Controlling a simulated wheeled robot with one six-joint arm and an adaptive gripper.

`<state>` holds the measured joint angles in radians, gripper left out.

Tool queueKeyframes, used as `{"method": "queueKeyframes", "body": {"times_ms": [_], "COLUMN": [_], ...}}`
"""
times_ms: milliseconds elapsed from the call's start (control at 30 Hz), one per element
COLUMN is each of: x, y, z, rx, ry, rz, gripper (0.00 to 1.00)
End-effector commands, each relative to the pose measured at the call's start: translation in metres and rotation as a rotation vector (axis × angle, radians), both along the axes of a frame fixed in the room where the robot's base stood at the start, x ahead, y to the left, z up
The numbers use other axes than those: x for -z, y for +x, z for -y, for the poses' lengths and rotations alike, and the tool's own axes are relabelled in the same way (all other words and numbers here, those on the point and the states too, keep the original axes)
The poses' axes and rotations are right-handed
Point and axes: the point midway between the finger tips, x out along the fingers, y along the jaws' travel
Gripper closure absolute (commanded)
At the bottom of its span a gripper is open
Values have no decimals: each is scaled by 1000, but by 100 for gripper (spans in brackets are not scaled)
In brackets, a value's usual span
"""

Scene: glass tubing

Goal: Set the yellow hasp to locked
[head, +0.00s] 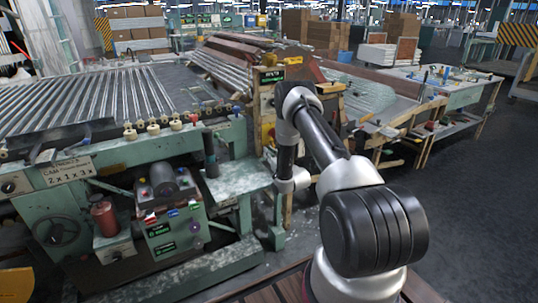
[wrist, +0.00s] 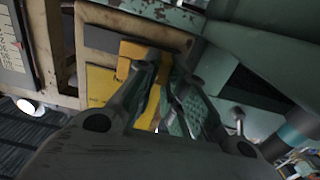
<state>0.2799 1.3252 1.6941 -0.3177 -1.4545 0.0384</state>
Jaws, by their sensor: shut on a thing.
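The yellow hasp (wrist: 137,50) shows in the wrist view as a flat yellow piece against a worn beige panel, just beyond my fingers. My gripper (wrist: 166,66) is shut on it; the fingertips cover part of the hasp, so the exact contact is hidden. More yellow shows between and behind the fingers, and I cannot tell whether it is all one piece. Whether the hasp stands locked or unlocked cannot be told. In the head view my arm reaches down beside the green machine, and neither the gripper's fingers nor the hasp can be made out.
The beige panel (wrist: 120,22) has a dark slot above the hasp. A yellow plate (wrist: 98,86) is left of the fingers. Green metalwork (wrist: 240,45) stands close on the right. The green machine (head: 130,150) fills the left of the head view; open floor (head: 475,200) lies right.

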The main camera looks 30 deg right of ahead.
Motion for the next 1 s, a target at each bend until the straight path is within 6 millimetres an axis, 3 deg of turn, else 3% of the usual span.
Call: {"method": "queueKeyframes", "body": {"times_ms": [200,433,467,567,867,1000], "x": [0,-1,-1,-1,0,0], "y": [1,1,1,1,0,-10], "z": [27,28,28,28,27,27], "rx": [5,5,6,5,3,3], "ry": [-1,-1,-1,-1,-1,1], "rz": [1,1,1,1,0,-1], "gripper": [100,100,84,66,66,66]}}
